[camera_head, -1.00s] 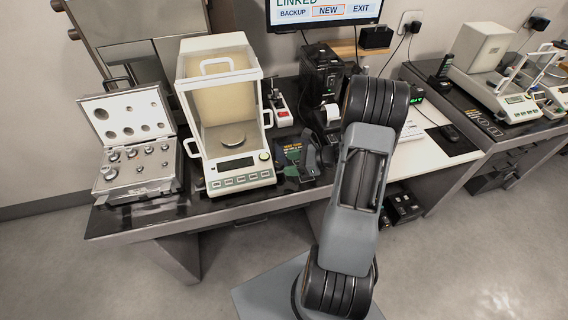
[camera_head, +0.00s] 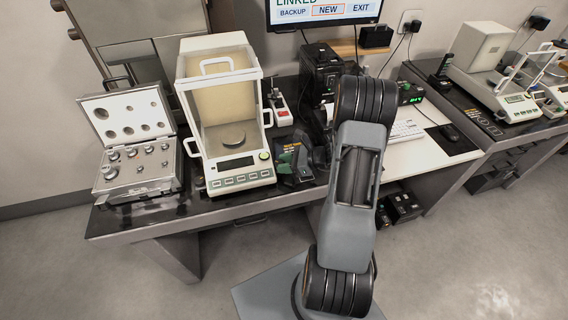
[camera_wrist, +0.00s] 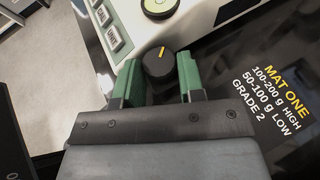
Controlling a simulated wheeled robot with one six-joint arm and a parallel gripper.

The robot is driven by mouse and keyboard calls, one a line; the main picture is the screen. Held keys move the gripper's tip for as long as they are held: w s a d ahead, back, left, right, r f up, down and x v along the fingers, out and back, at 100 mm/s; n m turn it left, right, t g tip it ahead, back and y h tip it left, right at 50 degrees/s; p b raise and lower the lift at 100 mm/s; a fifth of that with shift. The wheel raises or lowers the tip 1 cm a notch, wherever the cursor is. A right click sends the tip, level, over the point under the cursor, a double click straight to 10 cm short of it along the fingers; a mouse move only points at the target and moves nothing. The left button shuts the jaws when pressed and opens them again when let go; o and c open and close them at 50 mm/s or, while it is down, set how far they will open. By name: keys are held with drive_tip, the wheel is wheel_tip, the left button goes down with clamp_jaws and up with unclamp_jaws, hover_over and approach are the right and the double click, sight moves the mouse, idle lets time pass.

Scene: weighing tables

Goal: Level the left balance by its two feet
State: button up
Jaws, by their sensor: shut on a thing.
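The left balance (camera_head: 241,164) stands on the left table, a cream unit with a clear draft shield, a round pan and a dark display. A yellow-green round level (camera_head: 264,155) sits at its front right; it is partly cut off in the wrist view (camera_wrist: 159,6), and its bubble cannot be made out. In the wrist view my gripper (camera_wrist: 158,80) has its green fingers on both sides of a black foot knob (camera_wrist: 158,68) with a yellow mark, at the balance's front right corner. The gripper is shut on this knob. The other foot is not clearly visible.
An open weight case (camera_head: 138,190) stands left of the balance. A black mat (camera_wrist: 262,85) lettered "MAT ONE" lies right of the knob. A black printer unit (camera_head: 322,75), a keyboard (camera_head: 405,130) and a second balance (camera_head: 510,99) are farther right.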

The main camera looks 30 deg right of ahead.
drive_tip(key=shift+c, duration=1.3)
drive_tip(key=shift+w+d+n+g+y, duration=0.1)
drive_tip(key=shift+n+g+y, duration=0.4)
drive_tip(key=shift+n+g, duration=0.15)
drive_tip(key=o, duration=0.9)
drive_tip(key=b+v, duration=0.1)
drive_tip(key=v, duration=1.2)
drive_tip(key=shift+s+d+r, duration=0.2)
drive_tip(key=shift+s+d, duration=0.05)
